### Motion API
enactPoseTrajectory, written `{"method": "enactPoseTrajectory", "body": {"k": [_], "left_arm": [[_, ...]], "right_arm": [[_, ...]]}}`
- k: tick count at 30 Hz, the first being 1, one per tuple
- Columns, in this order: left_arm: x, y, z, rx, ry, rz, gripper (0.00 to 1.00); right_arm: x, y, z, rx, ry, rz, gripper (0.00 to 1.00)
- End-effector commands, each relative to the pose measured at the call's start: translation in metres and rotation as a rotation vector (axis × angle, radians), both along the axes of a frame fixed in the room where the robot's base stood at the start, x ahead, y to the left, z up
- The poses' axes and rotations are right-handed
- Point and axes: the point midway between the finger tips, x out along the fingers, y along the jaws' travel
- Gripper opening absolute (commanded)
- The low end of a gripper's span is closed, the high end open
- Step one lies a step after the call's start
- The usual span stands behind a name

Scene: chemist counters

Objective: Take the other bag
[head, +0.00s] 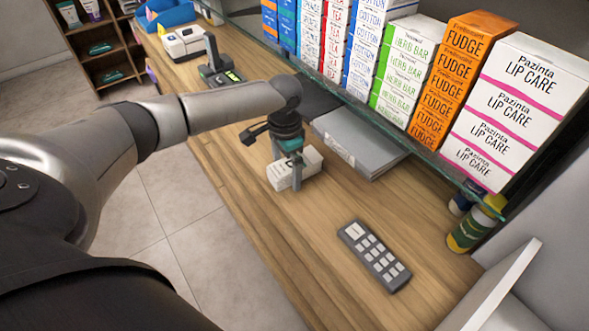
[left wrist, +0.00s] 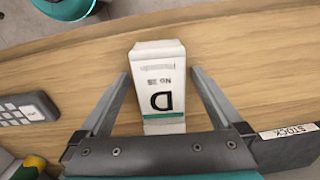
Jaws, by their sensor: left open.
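In the left wrist view the white bag (left wrist: 160,65) shows a large letter D, "No 28" and a green band. My left gripper (head: 286,160) is above the bag and reaches down over it. In the left wrist view my left gripper (left wrist: 158,80) is open, with one finger on each side of the bag and gaps between. My right gripper is not in view. I see no second bag for certain.
A grey binder (head: 355,145) lies behind the bag, under a glass shelf of stacked boxes (head: 510,115). A grey keypad (head: 373,255) lies on the counter's near part, and a green bottle (head: 475,225) stands at right. The counter between bag and keypad is clear.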

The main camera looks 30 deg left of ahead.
Motion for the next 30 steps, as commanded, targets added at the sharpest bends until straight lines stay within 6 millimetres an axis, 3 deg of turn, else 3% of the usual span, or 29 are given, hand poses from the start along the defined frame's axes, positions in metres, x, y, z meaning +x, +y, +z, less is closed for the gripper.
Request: {"method": "enactPoseTrajectory", "body": {"k": [5,30], "left_arm": [[-0.0001,0.0000,0.0001,0.000,0.000,0.000,1.00],[0.0002,0.0004,0.0009,0.001,0.000,0.001,0.08]], "right_arm": [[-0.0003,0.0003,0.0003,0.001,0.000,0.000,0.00],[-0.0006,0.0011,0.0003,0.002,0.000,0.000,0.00]]}}
